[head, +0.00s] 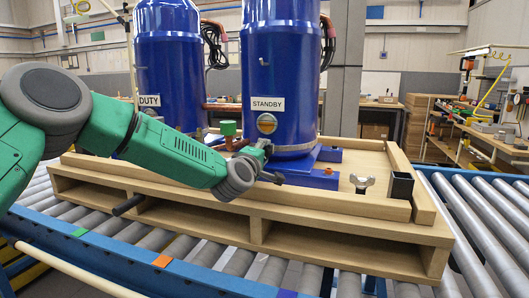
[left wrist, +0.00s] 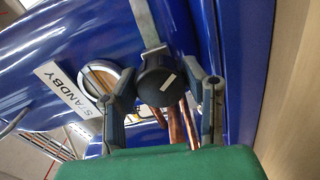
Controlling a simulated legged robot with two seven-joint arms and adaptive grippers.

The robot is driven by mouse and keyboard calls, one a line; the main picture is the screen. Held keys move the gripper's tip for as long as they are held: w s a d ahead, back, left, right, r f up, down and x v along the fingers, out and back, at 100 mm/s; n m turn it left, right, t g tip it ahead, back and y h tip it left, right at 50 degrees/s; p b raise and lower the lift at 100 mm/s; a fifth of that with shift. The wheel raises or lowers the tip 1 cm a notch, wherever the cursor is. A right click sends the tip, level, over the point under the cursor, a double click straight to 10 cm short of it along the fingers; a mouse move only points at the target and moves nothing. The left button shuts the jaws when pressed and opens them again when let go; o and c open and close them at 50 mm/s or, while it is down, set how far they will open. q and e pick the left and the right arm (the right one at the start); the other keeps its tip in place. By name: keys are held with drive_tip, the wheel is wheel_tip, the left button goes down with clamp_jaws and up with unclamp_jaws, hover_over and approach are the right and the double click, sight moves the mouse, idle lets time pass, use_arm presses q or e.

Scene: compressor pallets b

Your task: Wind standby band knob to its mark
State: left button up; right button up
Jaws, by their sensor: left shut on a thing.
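The standby compressor (head: 282,60) is a blue tank with a white STANDBY label (head: 268,103), which also shows in the left wrist view (left wrist: 64,92). Its dark round band knob (left wrist: 158,84) bears a white pointer line and sits on a grey metal band (left wrist: 148,22). My left gripper (left wrist: 162,92) has a finger on each side of the knob and is shut on it. In the head view my left gripper (head: 262,149) is low on the tank front, below the round amber glass (head: 267,123); the knob is hidden there. I cannot make out the knob's target mark. My right gripper is not in view.
The wooden pallet (head: 290,212) lies on a roller conveyor (head: 480,220). The blue DUTY tank (head: 168,55) stands to the left. A wing-shaped metal piece (head: 362,183) and a black square tube (head: 401,186) stand at the pallet's right.

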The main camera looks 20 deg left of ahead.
use_arm(q)
drive_tip(key=shift+f+m, duration=0.45)
drive_tip(key=shift+m, duration=0.15)
drive_tip(key=o, duration=1.2)
drive_tip(key=shift+a, duration=0.1)
drive_tip(key=shift+c, duration=0.2)
drive_tip(key=shift+r, duration=0.2)
drive_tip(key=shift+r, duration=0.25)
drive_tip(key=shift+w+f, duration=0.1)
